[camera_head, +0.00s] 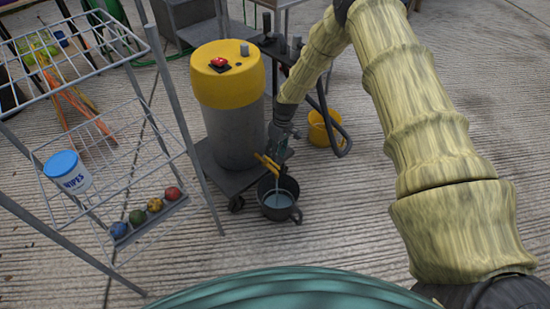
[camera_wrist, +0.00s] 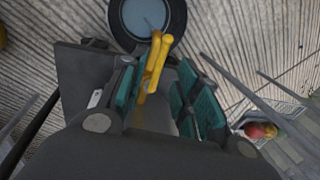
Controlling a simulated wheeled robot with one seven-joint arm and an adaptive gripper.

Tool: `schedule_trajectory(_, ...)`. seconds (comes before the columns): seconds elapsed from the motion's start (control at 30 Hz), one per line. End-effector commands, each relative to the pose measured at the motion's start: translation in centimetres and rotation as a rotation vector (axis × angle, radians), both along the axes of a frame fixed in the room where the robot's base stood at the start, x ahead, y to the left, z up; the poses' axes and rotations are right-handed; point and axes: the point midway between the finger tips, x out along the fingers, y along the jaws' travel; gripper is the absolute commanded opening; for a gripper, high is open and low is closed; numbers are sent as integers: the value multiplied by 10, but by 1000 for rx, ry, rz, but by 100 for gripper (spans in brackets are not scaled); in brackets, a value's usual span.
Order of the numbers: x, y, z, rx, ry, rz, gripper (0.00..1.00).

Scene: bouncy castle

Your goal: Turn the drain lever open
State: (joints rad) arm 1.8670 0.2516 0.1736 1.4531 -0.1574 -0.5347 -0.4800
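The yellow drain lever (camera_head: 267,163) sits low on the front of the grey drum with the yellow top (camera_head: 236,120). A dark bucket (camera_head: 279,209) stands below it, and a thin pale stream seems to run down into the water there. My gripper (camera_head: 278,147) is at the lever. In the wrist view the teal finger pads stand apart, my gripper (camera_wrist: 160,92) is open, and the yellow lever (camera_wrist: 156,60) shows between them, close to the left pad. I cannot tell whether they touch. The lever's base is hidden by my gripper.
The drum stands on a dark wheeled cart (camera_head: 222,176). A yellow bucket (camera_head: 321,130) is behind my arm. A wire rack (camera_head: 184,125) with a wipes tub (camera_head: 68,173) and several coloured balls stands at left. Ribbed floor at front is clear.

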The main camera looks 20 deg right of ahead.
Motion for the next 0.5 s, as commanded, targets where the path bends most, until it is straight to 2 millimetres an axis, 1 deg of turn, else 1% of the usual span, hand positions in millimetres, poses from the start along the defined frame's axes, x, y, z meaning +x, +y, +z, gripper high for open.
schedule_trajectory(0.03,1,-2,10,0,-1,0,32)
schedule_trajectory(0.2,4,-7,40,0,-1,0,32)
schedule_trajectory(0.33,5,-10,57,1,-1,1,32)
schedule_trajectory(0.5,6,-13,72,0,0,0,32)
